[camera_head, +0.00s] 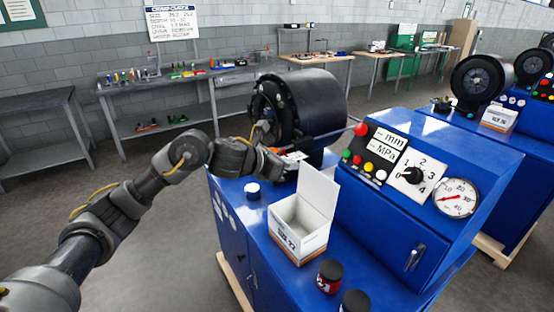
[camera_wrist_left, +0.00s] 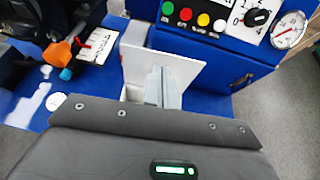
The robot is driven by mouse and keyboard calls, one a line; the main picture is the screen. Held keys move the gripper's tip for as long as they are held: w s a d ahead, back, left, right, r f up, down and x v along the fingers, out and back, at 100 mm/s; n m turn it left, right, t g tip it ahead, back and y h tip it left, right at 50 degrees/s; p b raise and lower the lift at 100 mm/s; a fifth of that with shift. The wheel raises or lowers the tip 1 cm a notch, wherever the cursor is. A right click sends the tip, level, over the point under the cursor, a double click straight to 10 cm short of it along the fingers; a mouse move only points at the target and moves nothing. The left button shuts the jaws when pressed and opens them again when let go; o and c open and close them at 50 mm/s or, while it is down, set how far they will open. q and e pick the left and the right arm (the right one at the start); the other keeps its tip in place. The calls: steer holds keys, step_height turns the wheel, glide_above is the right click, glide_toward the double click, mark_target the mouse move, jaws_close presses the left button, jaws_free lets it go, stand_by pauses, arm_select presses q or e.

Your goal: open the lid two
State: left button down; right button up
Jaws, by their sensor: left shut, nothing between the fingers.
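A white box (camera_head: 298,238) marked with a size label stands on the blue machine's top in the head view. Its lid (camera_head: 318,192) stands up, and the box is open at the top. The lid also shows in the wrist view as a white panel (camera_wrist_left: 190,70). My left gripper (camera_head: 280,163) is by the black crimper head, up and left of the box in the head view. In the wrist view its closed fingers (camera_wrist_left: 163,85) overlap the white panel, and nothing is between them. I cannot tell whether they touch it. My right gripper is not in view.
The black crimper head (camera_head: 305,102) is close behind my left arm. A control panel (camera_head: 385,155) with buttons, dial and gauge rises right of the box. Dark-lidded jars (camera_head: 330,276) stand in front. A white-capped container (camera_head: 252,190) stands left. Another box (camera_head: 498,118) is on the far machine.

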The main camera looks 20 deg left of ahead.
arm_select(q)
step_height(320, 180, up, 4)
steer(key=s+a+b, duration=0.1)
steer(key=s, duration=0.1)
steer(key=s+d+f+n+t+y, duration=0.15)
steer(key=s+f+n, duration=0.35)
steer(key=f+n, duration=0.5)
steer(key=s+d+f+n+y, duration=0.1)
steer(key=s+d+f+n, duration=0.1)
steer(key=s+f+n, duration=0.55)
steer(key=s+a+f+n+g+y, duration=0.3)
steer(key=s+a+f+n+g, duration=0.15)
steer(key=s+f+n, duration=0.7)
steer(key=s+a+f+n+g+y, duration=0.2)
steer(key=s+a+f+n+g, duration=0.35)
steer(key=s+n, duration=0.85)
steer(key=s+f+m+b, duration=0.2)
steer(key=s+f, duration=0.1)
steer(key=f, duration=2.9)
steer(key=s+a+f, duration=0.2)
steer(key=s+f, duration=0.5)
steer(key=s, duration=0.1)
steer(key=s+a+f+b, duration=0.1)
steer(key=s+f, duration=0.7)
steer(key=shift+a+f+g, duration=0.25)
steer(key=shift+a+g, duration=0.1)
steer(key=shift+g, duration=0.1)
